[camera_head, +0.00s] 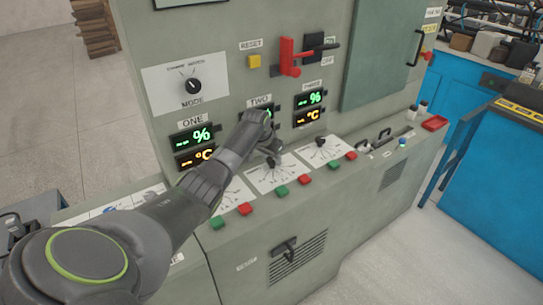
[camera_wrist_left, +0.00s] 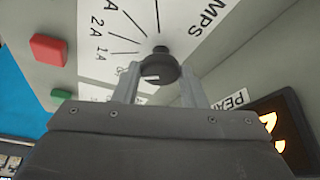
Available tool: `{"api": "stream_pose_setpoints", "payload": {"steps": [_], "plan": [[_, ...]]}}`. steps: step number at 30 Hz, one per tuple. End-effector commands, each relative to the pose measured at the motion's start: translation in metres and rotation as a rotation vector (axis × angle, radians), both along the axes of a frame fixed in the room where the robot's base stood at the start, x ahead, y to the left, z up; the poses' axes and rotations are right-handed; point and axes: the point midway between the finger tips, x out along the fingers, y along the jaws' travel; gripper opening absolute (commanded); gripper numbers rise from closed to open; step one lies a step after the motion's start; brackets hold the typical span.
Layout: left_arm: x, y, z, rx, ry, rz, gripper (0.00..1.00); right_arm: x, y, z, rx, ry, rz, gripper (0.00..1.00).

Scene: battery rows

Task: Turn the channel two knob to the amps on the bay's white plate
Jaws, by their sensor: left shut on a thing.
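My left gripper (camera_head: 268,146) reaches from the lower left to the panel under the label TWO (camera_head: 260,101). The channel two knob (camera_head: 271,162) is dark and mostly hidden by the gripper, above its white dial plate (camera_head: 270,181). In the left wrist view, the round black knob (camera_wrist_left: 160,66) sits between the two grey fingers of my left gripper (camera_wrist_left: 160,88), which is shut on it. The white dial plate (camera_wrist_left: 185,22) carries 1A and 2A marks, radiating lines and large letters ending in MPS. The amps value on the bay's white plate cannot be read. My right gripper is not in view.
Similar knobs flank it, one on the channel three dial (camera_head: 320,142). Red and green buttons (camera_head: 282,191) line the ledge in front. A red lever (camera_head: 288,57) and yellow reset button (camera_head: 254,61) are above. A blue bench (camera_head: 500,185) stands right across a clear floor strip.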

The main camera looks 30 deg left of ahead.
Motion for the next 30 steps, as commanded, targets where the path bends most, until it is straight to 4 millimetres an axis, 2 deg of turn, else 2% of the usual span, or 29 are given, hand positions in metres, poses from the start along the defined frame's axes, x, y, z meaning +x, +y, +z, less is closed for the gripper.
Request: {"api": "stream_pose_setpoints", "payload": {"steps": [9, 22, 23, 27, 30], "plan": [[0.001, 0.0011, 0.0014, 0.002, -0.003, -0.097, 0.15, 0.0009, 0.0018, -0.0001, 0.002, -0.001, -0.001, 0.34], [0.0011, 0.001, 0.0015, 0.003, -0.004, -0.106, 0.15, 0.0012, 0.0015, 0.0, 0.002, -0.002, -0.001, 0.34], [0.0011, 0.001, 0.0015, 0.003, -0.004, -0.106, 0.42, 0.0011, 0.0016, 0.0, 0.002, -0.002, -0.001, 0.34], [0.0009, 0.0009, 0.0011, 0.001, -0.003, -0.105, 0.58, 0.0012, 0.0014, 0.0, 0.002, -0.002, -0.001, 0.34], [0.0007, 0.0009, 0.0008, 0.001, -0.002, -0.105, 0.58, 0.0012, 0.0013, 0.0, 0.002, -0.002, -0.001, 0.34]]}}
